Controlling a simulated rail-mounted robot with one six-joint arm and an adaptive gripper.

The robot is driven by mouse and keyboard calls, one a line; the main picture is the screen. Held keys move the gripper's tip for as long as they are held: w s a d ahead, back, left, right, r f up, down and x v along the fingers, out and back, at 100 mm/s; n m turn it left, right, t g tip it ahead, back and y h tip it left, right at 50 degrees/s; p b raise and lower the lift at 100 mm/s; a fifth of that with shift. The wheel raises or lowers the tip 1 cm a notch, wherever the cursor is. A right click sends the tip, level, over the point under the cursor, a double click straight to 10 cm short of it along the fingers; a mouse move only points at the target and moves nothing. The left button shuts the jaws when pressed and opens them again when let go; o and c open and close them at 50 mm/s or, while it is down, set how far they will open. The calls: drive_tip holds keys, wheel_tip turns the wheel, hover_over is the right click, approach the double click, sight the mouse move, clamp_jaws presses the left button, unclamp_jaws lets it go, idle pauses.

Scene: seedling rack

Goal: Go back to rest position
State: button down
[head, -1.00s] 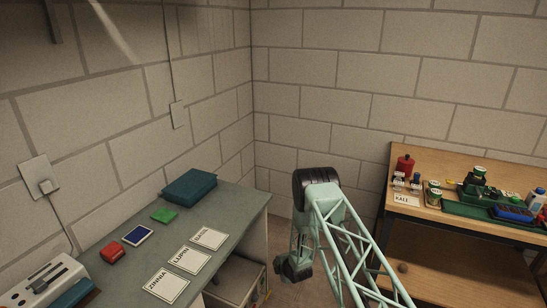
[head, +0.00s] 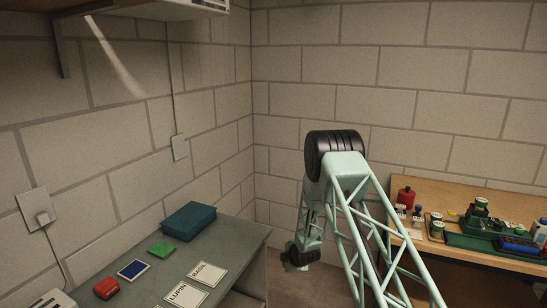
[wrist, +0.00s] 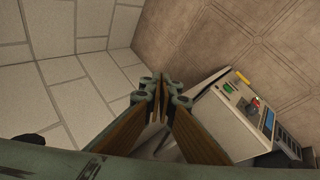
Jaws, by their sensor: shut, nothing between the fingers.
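My gripper (wrist: 160,86) shows in the wrist view with its two fingers together and nothing between them. It points down past the brick wall toward the floor, clear of any object. In the head view my arm stands bent in the middle, between the grey desk (head: 235,258) on the left and the wooden bench (head: 465,195) on the right. The dark wrist end hangs low beside the desk's right end. The fingers cannot be made out there.
The desk bears a teal box (head: 189,221), a green block (head: 161,250), a red block (head: 106,288), a blue card (head: 133,270) and label cards (head: 208,272). A pale device (wrist: 240,110) lies right of my fingers.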

drive_tip(key=s+d+r+m+h, duration=0.1)
drive_tip(key=s+d+r+m, duration=0.2)
drive_tip(key=r, duration=0.9)
drive_tip(key=s+d+r+m+g, duration=0.1)
drive_tip(key=s+d+r, duration=0.35)
drive_tip(key=r, duration=0.75)
drive_tip(key=s+d+r+m+h, duration=0.1)
drive_tip(key=s+r+m, duration=0.3)
drive_tip(key=r, duration=0.8)
drive_tip(key=s+d+r+m+g, duration=0.1)
drive_tip(key=s+d+r+m, duration=0.1)
drive_tip(key=s+r, duration=0.8)
drive_tip(key=s+d+r+m, duration=0.1)
drive_tip(key=s+d+r, duration=0.1)
drive_tip(key=s+r, duration=0.75)
drive_tip(key=s+d+r+m+g, duration=0.1)
drive_tip(key=s+r+m, duration=0.1)
drive_tip(key=s, duration=2)
drive_tip(key=s+d+r+m+g, duration=0.1)
drive_tip(key=s+m, duration=0.4)
drive_tip(key=s, duration=1.7)
drive_tip(key=shift+s+d+r+m, duration=0.25)
drive_tip(key=shift+s+r+m, duration=0.05)
drive_tip(key=shift+r, duration=0.25)
